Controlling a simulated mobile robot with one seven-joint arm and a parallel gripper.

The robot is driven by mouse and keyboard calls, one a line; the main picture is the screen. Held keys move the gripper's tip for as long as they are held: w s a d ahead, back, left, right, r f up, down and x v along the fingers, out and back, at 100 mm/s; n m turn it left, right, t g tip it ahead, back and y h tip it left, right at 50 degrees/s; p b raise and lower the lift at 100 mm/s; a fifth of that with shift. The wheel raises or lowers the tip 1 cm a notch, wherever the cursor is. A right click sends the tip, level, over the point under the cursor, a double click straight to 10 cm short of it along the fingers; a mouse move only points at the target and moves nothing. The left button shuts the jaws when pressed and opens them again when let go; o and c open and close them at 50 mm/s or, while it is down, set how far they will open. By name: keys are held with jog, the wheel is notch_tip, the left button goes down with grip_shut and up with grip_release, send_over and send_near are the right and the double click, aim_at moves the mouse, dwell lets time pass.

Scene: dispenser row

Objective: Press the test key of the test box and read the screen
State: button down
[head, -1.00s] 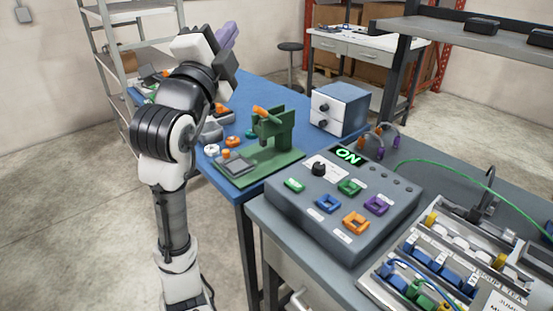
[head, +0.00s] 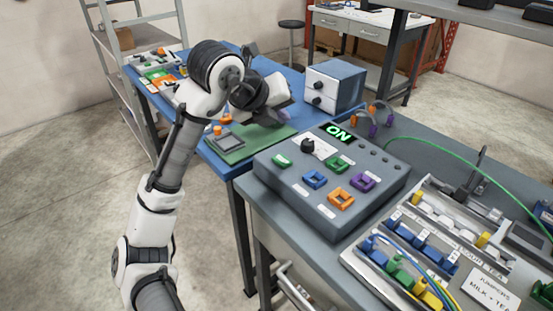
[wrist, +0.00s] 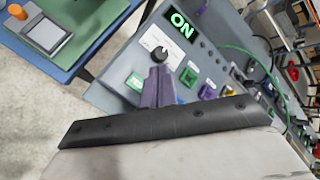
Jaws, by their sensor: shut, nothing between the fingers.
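The grey test box (head: 300,212) stands on the near bench. Its small screen (head: 338,133) reads "ON" in green letters; the screen also shows in the wrist view (wrist: 183,26). Its sloped top carries a black knob (head: 307,146), a green key (head: 281,160) at the left, and green, blue, orange and purple square sockets. My gripper (wrist: 157,76) has purple fingers, shut and empty. In the wrist view they overlap the box's top, just below the knob and right of the green key (wrist: 135,83); I cannot tell the height.
A flat device with a grey screen (head: 229,141) and an orange knob lies on a green board on the blue table. A blue-grey drawer cabinet (head: 335,86) stands behind. Trays of coloured plugs (head: 430,245) and a green cable (head: 430,148) are right of the box.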

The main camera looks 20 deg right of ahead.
aim_at(279, 162)
jog(key=shift+f, duration=0.1)
notch_tip(279, 162, down, 9)
jog(key=b, duration=0.6)
jog(key=shift+r+b, duration=0.2)
jog(key=shift+b, duration=0.1)
dwell(1.8)
jog(key=shift+f+b, duration=0.4)
jog(key=shift+f+b, duration=0.4)
jog(key=shift+f, duration=0.1)
dwell(0.5)
jog(key=shift+r, duration=0.15)
jog(key=shift+r+p, duration=0.7)
jog(key=shift+r, duration=0.05)
jog(key=shift+r+p, duration=1.85)
jog(key=shift+r, duration=0.65)
